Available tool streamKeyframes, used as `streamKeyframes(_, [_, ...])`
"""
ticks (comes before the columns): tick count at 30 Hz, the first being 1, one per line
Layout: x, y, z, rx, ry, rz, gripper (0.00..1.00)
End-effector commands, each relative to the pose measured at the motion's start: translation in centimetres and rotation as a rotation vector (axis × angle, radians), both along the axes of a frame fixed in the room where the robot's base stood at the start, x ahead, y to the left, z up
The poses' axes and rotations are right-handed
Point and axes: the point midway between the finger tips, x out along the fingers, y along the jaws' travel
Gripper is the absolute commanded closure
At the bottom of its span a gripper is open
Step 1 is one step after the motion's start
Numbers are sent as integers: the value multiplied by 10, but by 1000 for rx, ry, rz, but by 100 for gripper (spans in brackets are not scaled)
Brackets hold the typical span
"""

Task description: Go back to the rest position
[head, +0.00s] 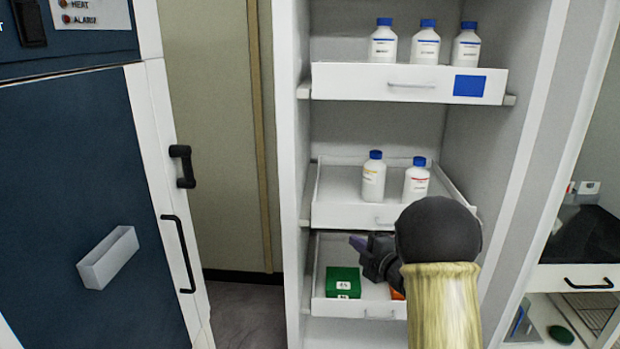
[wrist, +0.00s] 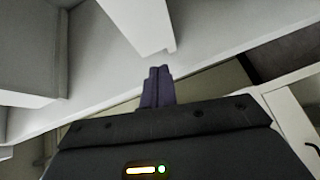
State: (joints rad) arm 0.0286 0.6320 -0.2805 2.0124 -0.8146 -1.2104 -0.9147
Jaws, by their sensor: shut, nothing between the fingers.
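My arm reaches up from the bottom of the head view toward the open cabinet. My gripper (head: 358,243) is at the lowest drawer (head: 350,309), above and right of a green box (head: 343,282). The arm's dark round joint hides part of that drawer and of the drawer above. In the wrist view my gripper (wrist: 157,72) shows its two purple fingers together, shut, with nothing between them. White cabinet or drawer surfaces lie close around the fingers there. An orange item (head: 397,294) in the lowest drawer is mostly hidden by the arm.
The middle drawer (head: 340,215) holds two blue-capped bottles, and the top drawer (head: 340,84) holds three. Cabinet side walls (head: 292,150) stand close on both sides. The blue-fronted freeze dryer (head: 60,190) is at left. Open floor (head: 245,312) lies between it and the cabinet.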

Motion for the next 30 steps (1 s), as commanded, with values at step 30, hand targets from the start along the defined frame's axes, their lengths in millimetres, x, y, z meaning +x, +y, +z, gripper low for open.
streamKeyframes(30, [-288, 1, -69, 837, 1234, -1260, 100])
